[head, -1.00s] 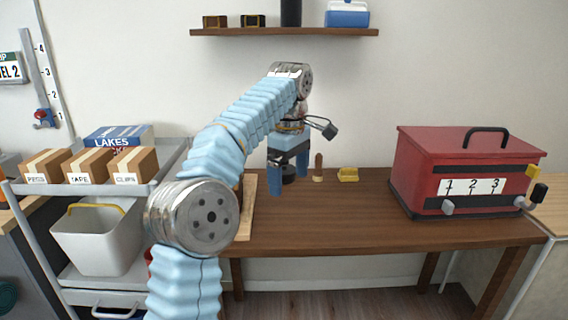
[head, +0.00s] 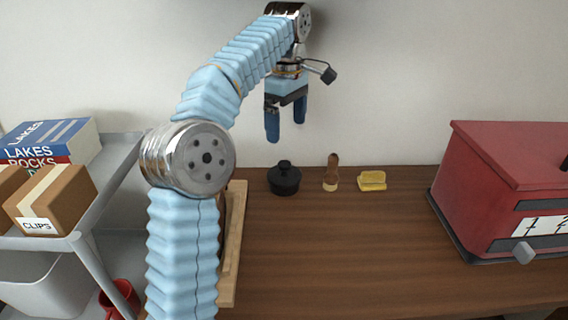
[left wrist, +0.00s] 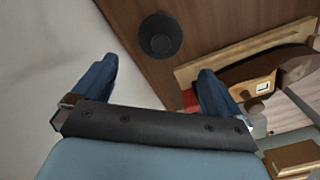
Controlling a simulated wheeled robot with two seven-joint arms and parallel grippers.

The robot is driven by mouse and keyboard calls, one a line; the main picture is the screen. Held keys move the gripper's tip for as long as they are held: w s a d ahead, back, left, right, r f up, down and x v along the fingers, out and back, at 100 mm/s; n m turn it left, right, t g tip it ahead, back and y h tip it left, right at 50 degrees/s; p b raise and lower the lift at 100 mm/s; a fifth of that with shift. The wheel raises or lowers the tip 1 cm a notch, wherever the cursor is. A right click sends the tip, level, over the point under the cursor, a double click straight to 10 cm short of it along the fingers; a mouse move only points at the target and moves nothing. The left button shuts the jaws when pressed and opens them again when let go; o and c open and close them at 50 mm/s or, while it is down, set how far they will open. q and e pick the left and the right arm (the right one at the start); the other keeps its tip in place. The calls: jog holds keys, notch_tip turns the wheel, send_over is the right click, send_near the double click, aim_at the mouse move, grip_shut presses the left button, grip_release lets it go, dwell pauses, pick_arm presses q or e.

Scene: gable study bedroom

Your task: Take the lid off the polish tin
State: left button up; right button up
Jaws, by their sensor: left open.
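The polish tin (head: 284,183) is a small black round tin with its knobbed black lid (head: 284,167) on it. It stands on the wooden desk near the wall. From above it shows as a dark disc in the left wrist view (left wrist: 160,36). My left gripper (head: 286,138) is open and empty, raised above the tin and apart from it. Its two blue fingers also show in the left wrist view (left wrist: 152,75), spread wide. My right gripper is in neither current view.
A wooden tray (head: 231,262) is at the desk's left. A red box (head: 490,190) stands at the right. A grey cart (head: 110,180) carries boxes. The middle desk is clear.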

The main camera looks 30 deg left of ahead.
aim_at(285, 163)
pick_arm(q)
notch_tip(285, 163, down, 8)
jog(key=shift+r+b, duration=0.2)
jog(key=shift+b, duration=0.65)
jog(key=f, duration=0.2)
jog(key=f+b, duration=0.1)
jog(key=f, duration=0.2)
jog(key=shift+s+a+f, duration=0.15)
jog(key=shift+a+f, duration=0.05)
jog(key=shift+f, duration=0.15)
jog(key=shift+c, duration=0.3)
jog(key=c, duration=0.6)
jog(key=shift+c, duration=0.2)
jog(key=shift+r, duration=0.15)
